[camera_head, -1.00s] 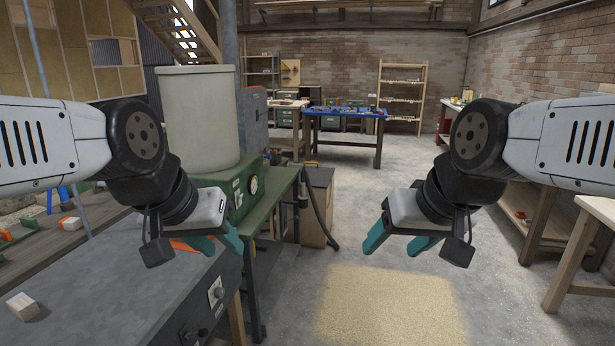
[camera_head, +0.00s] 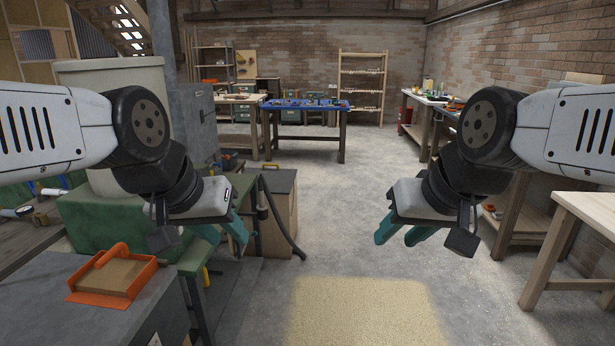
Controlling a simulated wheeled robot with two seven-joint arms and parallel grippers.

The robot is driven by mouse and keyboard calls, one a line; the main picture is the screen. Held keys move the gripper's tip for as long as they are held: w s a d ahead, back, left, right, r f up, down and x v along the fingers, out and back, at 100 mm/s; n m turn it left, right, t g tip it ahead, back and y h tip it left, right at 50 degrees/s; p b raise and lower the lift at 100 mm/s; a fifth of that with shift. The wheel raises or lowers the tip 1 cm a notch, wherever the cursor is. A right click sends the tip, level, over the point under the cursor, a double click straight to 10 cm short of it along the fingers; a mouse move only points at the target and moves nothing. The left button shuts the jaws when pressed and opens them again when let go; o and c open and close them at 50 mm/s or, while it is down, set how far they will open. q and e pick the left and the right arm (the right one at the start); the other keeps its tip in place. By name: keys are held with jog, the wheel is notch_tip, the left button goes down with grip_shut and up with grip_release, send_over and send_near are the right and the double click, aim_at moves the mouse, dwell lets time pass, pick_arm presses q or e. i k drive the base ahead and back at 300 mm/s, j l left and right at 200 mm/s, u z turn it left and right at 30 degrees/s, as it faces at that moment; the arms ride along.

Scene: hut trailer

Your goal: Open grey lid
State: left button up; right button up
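No part in view is clearly marked out as the grey lid. A wooden cabinet with a flat dark grey top (camera_head: 272,181) stands on the floor left of centre, beyond my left gripper (camera_head: 225,237); I cannot tell if that top is a lid. My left gripper has its teal fingers apart, holds nothing and hangs in front of a green machine's stand. My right gripper (camera_head: 394,240) is also open and empty, above bare floor right of centre.
An orange tray (camera_head: 118,262) lies on the grey bench at lower left, beside a green machine with a large pale drum (camera_head: 110,85). A blue-topped table (camera_head: 305,106) stands farther back. A wooden table (camera_head: 590,212) is at right. The middle floor is clear.

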aim_at(279, 181)
jog(key=i, duration=2.1)
jog(key=i+l+u, duration=0.15)
jog(key=i+u, duration=0.2)
jog(key=i, duration=0.25)
jog(key=i+l+u, duration=0.35)
jog(key=i, duration=0.2)
jog(key=i+l+u, duration=0.35)
jog(key=i+l, duration=0.15)
jog(key=i+l+u, duration=0.6)
jog(key=l+u, duration=0.2)
